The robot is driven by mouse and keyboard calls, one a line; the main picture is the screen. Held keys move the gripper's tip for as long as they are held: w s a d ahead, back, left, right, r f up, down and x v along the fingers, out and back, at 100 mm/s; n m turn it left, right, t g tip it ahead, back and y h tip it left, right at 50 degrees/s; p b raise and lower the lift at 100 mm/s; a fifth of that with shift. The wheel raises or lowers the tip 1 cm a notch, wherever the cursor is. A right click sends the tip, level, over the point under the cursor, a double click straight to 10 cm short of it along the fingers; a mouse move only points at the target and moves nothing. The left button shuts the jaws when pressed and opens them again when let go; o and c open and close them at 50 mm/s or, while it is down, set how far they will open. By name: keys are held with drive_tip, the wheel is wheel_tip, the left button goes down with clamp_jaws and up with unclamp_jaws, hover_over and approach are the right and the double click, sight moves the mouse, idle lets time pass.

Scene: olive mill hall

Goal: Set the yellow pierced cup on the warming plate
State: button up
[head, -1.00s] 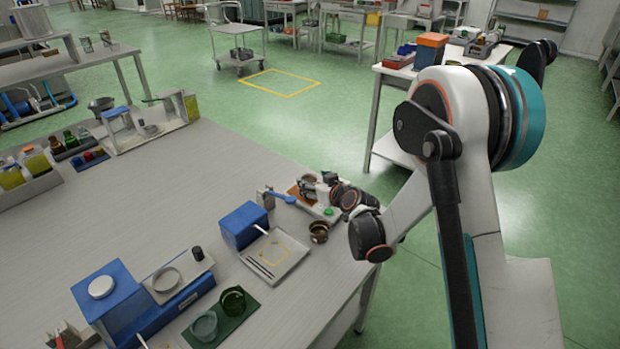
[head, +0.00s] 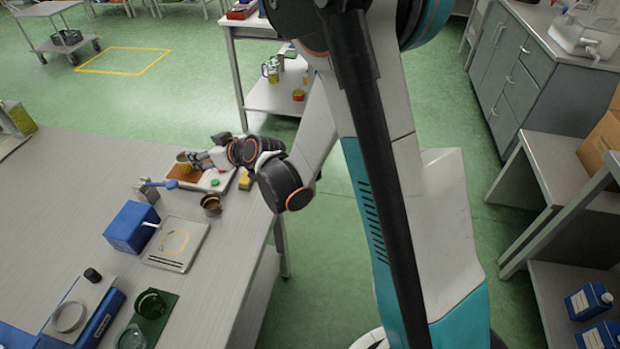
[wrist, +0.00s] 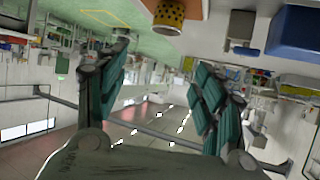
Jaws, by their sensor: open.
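The yellow pierced cup (wrist: 168,14), with dark holes, shows at the top of the wrist view, which is upside down. In the head view the cup (head: 183,157) is small and lies just beyond my fingertips. My gripper (wrist: 160,85) is open, with its two teal fingers wide apart and nothing between them. In the head view my gripper (head: 200,159) is low over the plate's far side. The exact gap to the cup is unclear.
A blue box (head: 130,228) and a shallow tray (head: 176,245) stand nearer on the table. A brown pot (head: 211,204) is close to the warming plate's near side. A yellow sponge-like block (head: 246,180) lies near the table's right edge.

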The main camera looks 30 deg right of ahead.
drive_tip(key=s+d+r+m+g+h, duration=0.25)
drive_tip(key=s+d+r, duration=0.45)
drive_tip(key=s+r, duration=0.5)
drive_tip(key=s+d+m+g+h, duration=0.1)
drive_tip(key=s+d, duration=0.3)
drive_tip(key=s, duration=0.6)
drive_tip(key=s+d+m+h, duration=0.2)
drive_tip(key=s+d, duration=0.3)
drive_tip(key=s, duration=0.5)
drive_tip(key=shift+s+g+h, duration=0.35)
drive_tip(key=shift+s, duration=0.05)
